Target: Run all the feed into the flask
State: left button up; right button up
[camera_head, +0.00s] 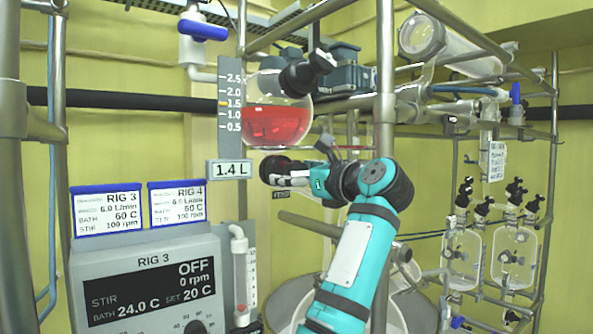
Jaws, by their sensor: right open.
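A round glass feed vessel (275,125) hangs at the upper middle, partly filled with red liquid. A scale (231,102) beside it runs from 0.5 to 2.5, and a display (229,169) reads 1.4 L. My right gripper (281,174) is open just below the vessel, fingers pointing left; whether it touches anything there cannot be told. The gripper and arm hide the vessel's outlet. A thin red piece (350,147) shows behind the wrist. A large pale vessel (284,308) at the bottom is mostly hidden by my arm. My left gripper is out of view.
The RIG 3 control box (155,290) stands lower left, showing OFF and 0 rpm, with RIG 3 and RIG 4 cards above. Metal posts (385,80) and rails frame the vessel. Small glass flasks (514,258) with black taps hang at right.

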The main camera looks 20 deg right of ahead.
jog(key=shift+s, duration=0.1)
jog(key=c, duration=1.2)
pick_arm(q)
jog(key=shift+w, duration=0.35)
pick_arm(e)
jog(key=shift+n, duration=0.4)
